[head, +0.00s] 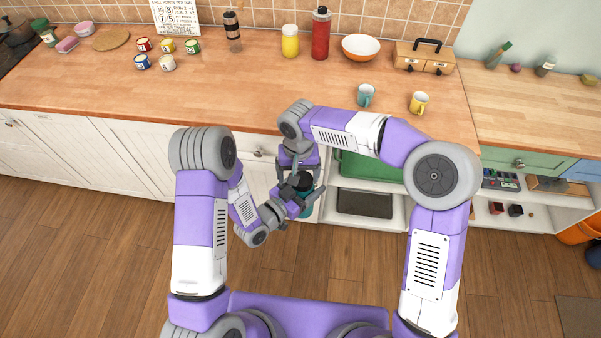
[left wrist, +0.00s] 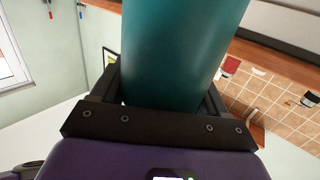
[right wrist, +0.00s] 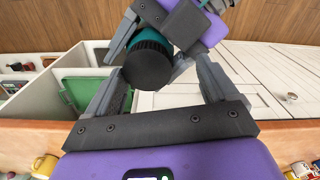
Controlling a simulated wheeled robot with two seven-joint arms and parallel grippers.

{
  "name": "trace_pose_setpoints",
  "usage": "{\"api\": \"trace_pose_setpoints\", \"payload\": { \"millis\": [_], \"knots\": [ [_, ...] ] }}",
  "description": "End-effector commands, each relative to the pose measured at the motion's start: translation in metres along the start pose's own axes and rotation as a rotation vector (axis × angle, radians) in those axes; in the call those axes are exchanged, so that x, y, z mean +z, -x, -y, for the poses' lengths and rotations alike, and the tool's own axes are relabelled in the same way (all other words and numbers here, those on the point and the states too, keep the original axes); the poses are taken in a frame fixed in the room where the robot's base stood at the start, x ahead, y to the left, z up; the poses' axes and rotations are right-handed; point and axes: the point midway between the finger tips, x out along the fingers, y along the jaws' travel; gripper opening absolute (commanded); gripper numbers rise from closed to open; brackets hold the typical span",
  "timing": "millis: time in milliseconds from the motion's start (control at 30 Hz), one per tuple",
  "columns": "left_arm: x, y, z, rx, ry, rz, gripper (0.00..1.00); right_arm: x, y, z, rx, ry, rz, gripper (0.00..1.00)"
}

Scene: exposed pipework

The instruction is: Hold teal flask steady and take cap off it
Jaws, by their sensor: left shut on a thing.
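The teal flask (left wrist: 175,50) stands between the two fingers of my left gripper (head: 295,190), which is shut on its body and holds it in front of the counter. In the head view the flask (head: 307,204) is partly hidden by that gripper. Its black cap (right wrist: 148,66) faces the right wrist camera, with a strip of teal body beyond it. My right gripper (right wrist: 160,75) is open just above the flask. Its fingers reach down on either side of the cap, with a gap visible around it. In the head view the cap (head: 303,179) is partly covered.
The wooden counter (head: 220,90) lies behind my arms, with a teal mug (head: 365,95) and a yellow mug (head: 419,103) near its right part. An open shelf with a green bin (head: 365,168) is below. The floor in front of the cabinets is clear.

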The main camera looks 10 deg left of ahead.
Motion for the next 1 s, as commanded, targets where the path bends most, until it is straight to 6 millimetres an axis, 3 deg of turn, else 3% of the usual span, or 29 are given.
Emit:
{"api": "trace_pose_setpoints", "payload": {
  "millis": [400, 733, 1000],
  "knots": [
    [-0.001, 0.0, 0.003, -0.008, -0.001, -0.004, 0.0, -0.001, 0.002, -0.003, 0.006, -0.004, 0.0, 0.85],
    [-0.001, 0.001, 0.004, -0.01, -0.001, -0.004, 0.0, -0.001, 0.04, -0.003, 0.007, -0.005, 0.0, 0.85],
    [-0.001, 0.001, 0.004, -0.01, -0.001, -0.004, 0.0, 0.0, 0.051, -0.005, 0.008, -0.137, 0.001, 0.81]
  ]
}}
